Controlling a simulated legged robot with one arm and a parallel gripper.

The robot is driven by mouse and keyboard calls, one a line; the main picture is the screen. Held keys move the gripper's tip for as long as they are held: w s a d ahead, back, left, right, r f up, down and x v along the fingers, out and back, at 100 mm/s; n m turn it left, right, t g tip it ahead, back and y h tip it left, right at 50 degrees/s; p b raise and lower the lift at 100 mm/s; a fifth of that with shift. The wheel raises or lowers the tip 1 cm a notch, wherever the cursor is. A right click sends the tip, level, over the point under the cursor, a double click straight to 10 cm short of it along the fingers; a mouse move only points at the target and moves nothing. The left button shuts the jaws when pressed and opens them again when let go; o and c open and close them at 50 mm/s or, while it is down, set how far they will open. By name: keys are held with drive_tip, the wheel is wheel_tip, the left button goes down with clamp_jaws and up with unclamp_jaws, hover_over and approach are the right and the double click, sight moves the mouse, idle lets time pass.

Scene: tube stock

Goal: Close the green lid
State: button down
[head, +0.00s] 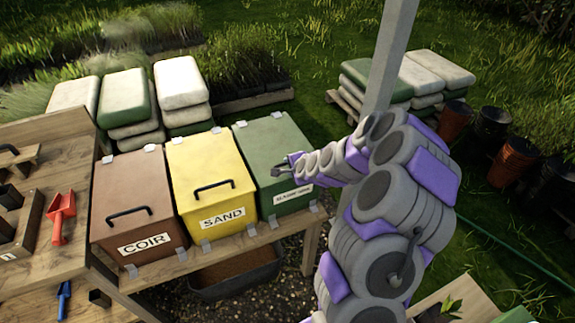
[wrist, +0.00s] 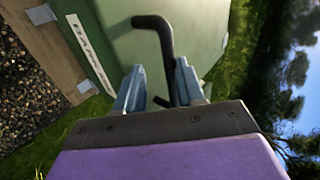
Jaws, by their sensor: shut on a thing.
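The green bin (head: 290,198) stands at the right end of a row of three bins. Its green lid (head: 262,143) lies down over the box in the head view. My gripper (head: 284,171) is at the front of this lid, reaching in from the right. In the wrist view, my gripper (wrist: 160,85) has its two blue-grey fingers on either side of the black lid handle (wrist: 152,24), shut on it. The green surface (wrist: 120,40) of the bin fills the area beyond. Part of the handle is hidden by the fingers and gripper body.
The yellow SAND bin (head: 215,190) and brown COIR bin (head: 130,205) stand to the left, lids down. A wooden bench (head: 300,225) carries the bins. A grey post (head: 390,60) rises behind my arm. A red scoop (head: 62,215) lies on the left table.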

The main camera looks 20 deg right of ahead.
drive_tip(key=shift+s+d+f, duration=0.1)
drive_tip(key=shift+s+f, duration=0.15)
drive_tip(key=shift+f, duration=0.2)
drive_tip(key=shift+s+f, duration=0.2)
drive_tip(key=shift+f, duration=0.25)
drive_tip(key=c, duration=1.1)
unclamp_jaws()
drive_tip(key=shift+w+r+b+v, duration=0.2)
drive_tip(key=shift+b+v, duration=0.3)
drive_tip(key=shift+v, duration=2.4)
drive_tip(key=shift+w+r+b+v, duration=0.2)
drive_tip(key=shift+b+v, duration=0.3)
drive_tip(key=shift+v, duration=2.45)
drive_tip(key=shift+w+r+b+v, duration=0.15)
drive_tip(key=shift+b+v, duration=0.35)
drive_tip(key=shift+v, duration=2.4)
